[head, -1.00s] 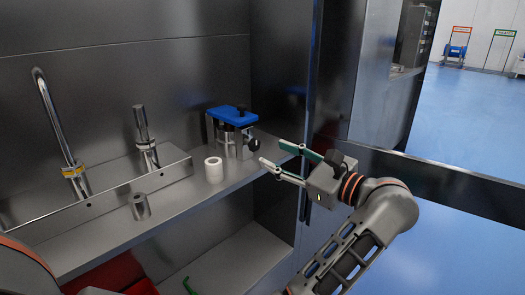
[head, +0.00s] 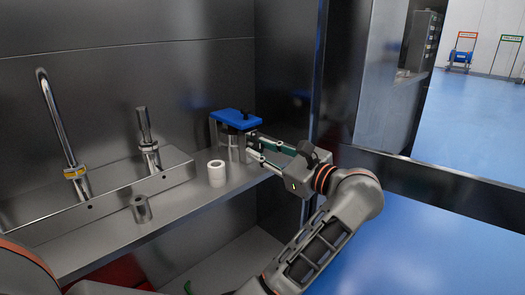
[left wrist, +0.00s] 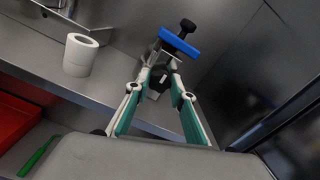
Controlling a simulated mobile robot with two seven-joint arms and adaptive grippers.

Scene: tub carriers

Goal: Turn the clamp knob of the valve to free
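The valve is a metal block with a blue plate (head: 236,118) on top, standing at the right end of the steel shelf. In the left wrist view, a dark knob (left wrist: 157,88) on its near side lies between my left fingertips; a black-topped post (left wrist: 187,26) rises above the blue plate. My left gripper (head: 253,145) has long green-padded fingers, spread apart, one to each side of the dark knob. I cannot tell whether they touch it. My right gripper is not in view.
A white roll (head: 216,173) stands on the shelf (head: 180,208) left of the valve. A small metal cylinder (head: 141,208) stands further left. A bent tube (head: 52,120) and a post (head: 146,130) rise behind. A steel wall is close on the right.

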